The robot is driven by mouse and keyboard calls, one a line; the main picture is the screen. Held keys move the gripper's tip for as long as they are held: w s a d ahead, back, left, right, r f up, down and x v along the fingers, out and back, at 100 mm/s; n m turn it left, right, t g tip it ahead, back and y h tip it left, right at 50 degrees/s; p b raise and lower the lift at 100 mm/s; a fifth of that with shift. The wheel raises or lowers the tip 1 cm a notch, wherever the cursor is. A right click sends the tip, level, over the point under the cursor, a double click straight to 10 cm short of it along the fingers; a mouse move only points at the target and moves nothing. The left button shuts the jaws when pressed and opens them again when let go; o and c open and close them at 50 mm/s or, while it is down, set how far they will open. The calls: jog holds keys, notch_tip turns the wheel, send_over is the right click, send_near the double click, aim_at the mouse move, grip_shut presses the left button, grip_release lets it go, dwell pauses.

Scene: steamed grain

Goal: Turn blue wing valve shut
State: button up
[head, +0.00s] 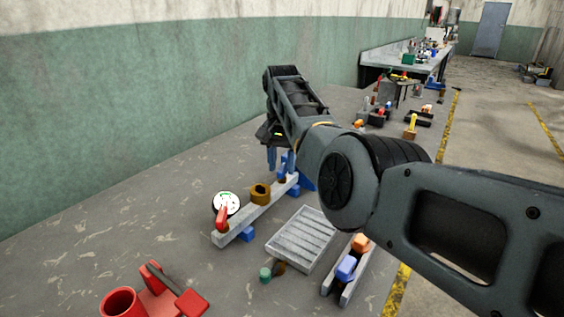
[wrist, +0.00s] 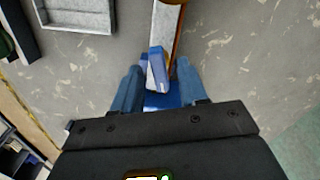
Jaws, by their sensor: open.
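The blue wing valve (head: 290,163) is at the far end of a grey rail (head: 245,215) and is partly hidden by my arm in the head view. In the wrist view its blue wing (wrist: 157,72) stands above a blue base (wrist: 160,102). My gripper (head: 276,165) points down over this end of the rail. In the wrist view my gripper (wrist: 158,68) is open, with one blue-grey finger on each side of the wing. A gap shows between the left finger and the wing; contact on the right is unclear.
The rail also carries a brass fitting (head: 260,193), a red handle (head: 221,217) and a round gauge (head: 227,203). A grey slatted tray (head: 302,240) lies to the right. A red cup (head: 122,303) stands at the front. The wall (head: 130,125) runs along the left.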

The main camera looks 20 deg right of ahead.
jog(key=shift+c, duration=0.3)
grip_shut()
jog(key=shift+n, duration=0.3)
jog(key=n+p, duration=0.1)
jog(key=n, duration=0.2)
jog(key=shift+d+r+p, duration=0.1)
jog(key=shift+r+p, duration=0.05)
jog(key=shift+p, duration=0.2)
jog(key=n+p, duration=0.1)
jog(key=n, duration=0.2)
jog(key=shift+n, duration=0.3)
jog(key=n, duration=0.3)
jog(key=shift+n, duration=2.1)
